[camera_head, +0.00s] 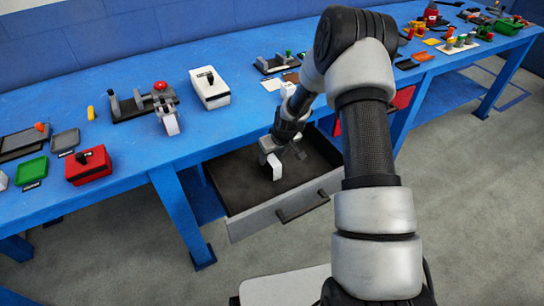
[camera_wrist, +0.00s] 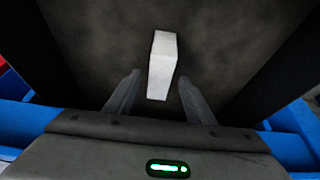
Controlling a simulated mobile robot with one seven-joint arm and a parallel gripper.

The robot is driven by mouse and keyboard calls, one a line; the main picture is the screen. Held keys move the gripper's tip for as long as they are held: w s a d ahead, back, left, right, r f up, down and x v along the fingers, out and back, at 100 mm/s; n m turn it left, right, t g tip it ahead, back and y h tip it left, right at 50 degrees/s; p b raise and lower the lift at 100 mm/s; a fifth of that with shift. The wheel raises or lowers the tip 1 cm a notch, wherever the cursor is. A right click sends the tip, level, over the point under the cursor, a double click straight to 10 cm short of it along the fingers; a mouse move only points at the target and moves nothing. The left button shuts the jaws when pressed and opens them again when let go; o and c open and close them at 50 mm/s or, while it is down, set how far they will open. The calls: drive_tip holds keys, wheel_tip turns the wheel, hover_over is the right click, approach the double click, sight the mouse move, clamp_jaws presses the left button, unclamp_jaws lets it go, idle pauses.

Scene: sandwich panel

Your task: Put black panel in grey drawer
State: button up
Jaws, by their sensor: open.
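The grey drawer (camera_head: 277,217) is pulled out below the blue table, with a dark interior. My gripper (camera_head: 281,158) is over the drawer, pointing down into it. In the wrist view my gripper (camera_wrist: 159,78) is open, its two fingers spread. A small white block (camera_wrist: 162,65) shows between and beyond the fingertips, and in the head view the white block (camera_head: 277,168) appears inside the drawer. Whether a finger touches it I cannot tell. I cannot make out a black panel in the drawer; dark flat panels lie at the table's left, including one dark grey panel (camera_head: 65,140).
The blue table (camera_head: 130,145) runs above the drawer. On it are a red box (camera_head: 88,166), a green tray (camera_head: 31,172), a white box (camera_head: 210,89) and a black fixture with a red button (camera_head: 160,86). A red drawer (camera_head: 403,98) is partly behind my arm.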

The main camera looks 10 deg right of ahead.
drive_tip(key=s+r+h+p, duration=0.1)
drive_tip(key=s+r, duration=0.4)
drive_tip(key=r, duration=0.5)
drive_tip(key=s+d+r+m, duration=0.1)
drive_tip(key=s+r, duration=0.4)
drive_tip(key=r, duration=0.5)
drive_tip(key=s+r+h+p, duration=0.1)
drive_tip(key=s+r, duration=0.4)
drive_tip(key=r, duration=0.5)
drive_tip(key=s+r+m, duration=0.1)
drive_tip(key=s+r, duration=0.2)
drive_tip(key=s, duration=0.3)
drive_tip(key=s+r+t, duration=0.1)
drive_tip(key=s+r, duration=0.2)
drive_tip(key=s, duration=0.4)
drive_tip(key=s+r+m, duration=0.1)
drive_tip(key=s+r, duration=0.2)
drive_tip(key=s, duration=0.3)
drive_tip(key=shift+s+a+r+m+y, duration=0.3)
drive_tip(key=shift+a, duration=0.05)
